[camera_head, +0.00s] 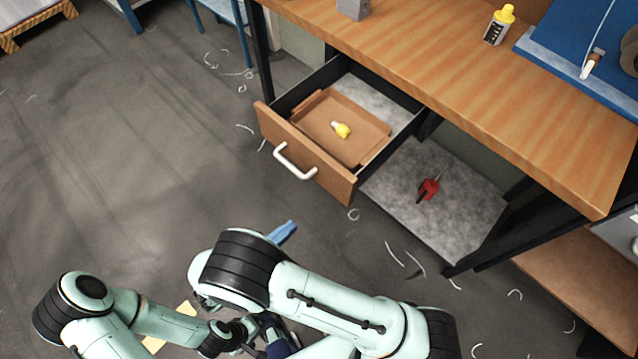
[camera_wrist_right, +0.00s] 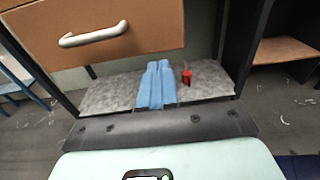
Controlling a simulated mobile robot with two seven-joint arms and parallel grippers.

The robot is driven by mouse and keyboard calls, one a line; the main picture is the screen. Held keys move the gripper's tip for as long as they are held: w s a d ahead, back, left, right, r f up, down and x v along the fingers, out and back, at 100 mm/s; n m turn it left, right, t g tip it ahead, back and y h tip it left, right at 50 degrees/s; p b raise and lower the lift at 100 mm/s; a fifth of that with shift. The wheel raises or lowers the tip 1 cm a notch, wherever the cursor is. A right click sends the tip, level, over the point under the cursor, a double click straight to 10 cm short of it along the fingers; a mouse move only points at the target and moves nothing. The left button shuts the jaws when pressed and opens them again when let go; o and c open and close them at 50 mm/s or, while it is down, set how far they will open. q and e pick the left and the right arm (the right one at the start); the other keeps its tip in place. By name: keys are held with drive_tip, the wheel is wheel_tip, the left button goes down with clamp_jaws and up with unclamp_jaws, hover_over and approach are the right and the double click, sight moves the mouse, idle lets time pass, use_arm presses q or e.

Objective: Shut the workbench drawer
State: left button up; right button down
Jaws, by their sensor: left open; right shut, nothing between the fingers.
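The workbench drawer is pulled well out from under the workbench (camera_head: 450,75). Its wooden front (camera_head: 325,178) carries a pale bar handle (camera_head: 293,162); the handle also shows in the wrist view (camera_wrist_right: 93,35). A brown tray (camera_head: 310,118) with a small yellow-and-white item (camera_head: 341,130) lies inside the drawer. My right gripper (camera_head: 286,232) is shut and empty, apart from the drawer, below its front in the head view; its blue fingers (camera_wrist_right: 157,85) lie together in the wrist view. My left gripper (camera_head: 279,347) is open, low at the bottom edge and partly hidden by my right arm.
A red-handled tool (camera_head: 429,188) lies on the grey lower shelf (camera_head: 465,215) under the bench. A yellow-capped bottle (camera_head: 499,25) and a blue mat (camera_head: 538,50) are on the benchtop. Black bench legs stand beside the drawer. The floor to the left is mostly clear, with scattered pale curls.

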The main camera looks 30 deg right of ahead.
drive_tip(key=a+r, duration=0.1)
use_arm(q)
drive_tip(key=shift+w+f, duration=0.1)
drive_tip(key=shift+f, duration=0.05)
use_arm(e)
approach(330, 182)
drive_tip(key=shift+t+h, duration=0.3)
drive_tip(key=shift+t, duration=0.1)
drive_tip(key=x, duration=0.7)
drive_tip(key=shift+s+f, duration=0.15)
drive_tip(key=shift+f, duration=0.1)
drive_tip(key=shift+d, duration=0.1)
